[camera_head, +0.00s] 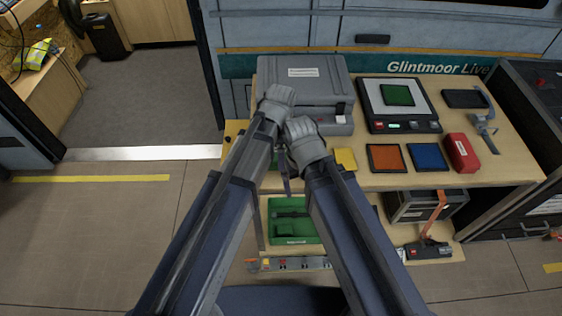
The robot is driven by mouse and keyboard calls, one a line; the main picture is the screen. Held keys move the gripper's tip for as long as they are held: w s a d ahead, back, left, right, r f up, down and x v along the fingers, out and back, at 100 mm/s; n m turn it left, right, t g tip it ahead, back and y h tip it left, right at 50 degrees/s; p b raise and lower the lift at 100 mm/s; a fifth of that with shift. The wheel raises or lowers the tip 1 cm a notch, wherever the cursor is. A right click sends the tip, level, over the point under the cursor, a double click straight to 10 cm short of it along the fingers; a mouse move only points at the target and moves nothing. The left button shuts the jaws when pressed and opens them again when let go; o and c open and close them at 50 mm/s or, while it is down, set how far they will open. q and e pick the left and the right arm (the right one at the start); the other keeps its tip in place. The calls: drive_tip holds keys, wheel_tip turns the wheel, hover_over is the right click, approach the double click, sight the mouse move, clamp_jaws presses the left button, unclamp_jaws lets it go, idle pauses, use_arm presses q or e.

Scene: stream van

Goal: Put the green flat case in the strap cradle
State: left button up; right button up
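A green flat case (398,95) lies on the platform of a black-and-white scale-like device (399,123) at the back right of the bench. A dark frame with an orange strap (438,208) stands on the lower shelf at the right and may be the strap cradle. My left gripper (279,96) is in front of the grey case, left of the green case. My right gripper (303,135) is just below and right of it, close to it. Both are well apart from the green case. Their fingertips are hidden, so I cannot tell whether they are open.
The bench (466,179) also bears a grey case (318,72), orange (386,158) and blue (428,156) flat cases, a red case (462,153) and a grey clamp-like piece (482,133). A green tray (291,237) is below. Open floor (80,235) lies left.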

use_arm(q)
drive_tip(key=shift+f+b, duration=1.2)
drive_tip(key=shift+f, duration=0.35)
drive_tip(key=shift+f, duration=0.1)
drive_tip(key=shift+f, duration=0.15)
drive_tip(key=o, duration=1.6)
drive_tip(key=shift+c, duration=0.2)
drive_tip(key=shift+r, duration=0.25)
wheel_tip(320, 180, up, 12)
drive_tip(key=p, duration=1.2)
